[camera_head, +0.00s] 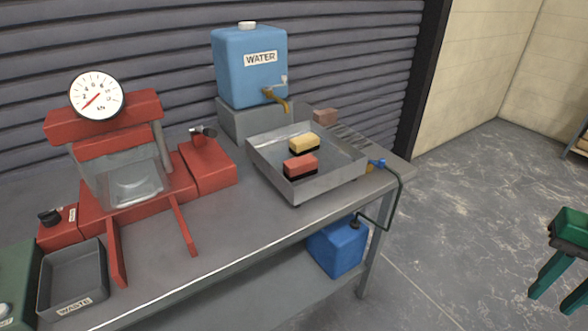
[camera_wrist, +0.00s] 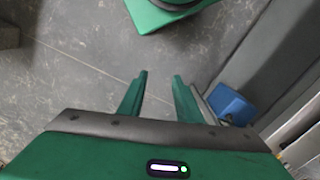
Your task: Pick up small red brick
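A small red brick (camera_head: 301,164) with a dark underside lies in a grey metal tray (camera_head: 325,184) on the bench. A yellow brick (camera_head: 304,143) of like shape lies just behind it in the same tray. My gripper shows in the wrist view (camera_wrist: 160,78), with its two green fingers apart and nothing between them. It points down at the bare floor. At the right edge of the head view is a green part of my arm with the fingers (camera_head: 556,287) hanging down, well right of the bench and away from the brick.
A blue water tank (camera_head: 250,75) with a tap stands behind the tray. A red press with a gauge (camera_head: 97,97) and a waste bin (camera_head: 72,283) are at left. A blue container (camera_head: 336,249) is below the bench. Floor right of the bench is clear.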

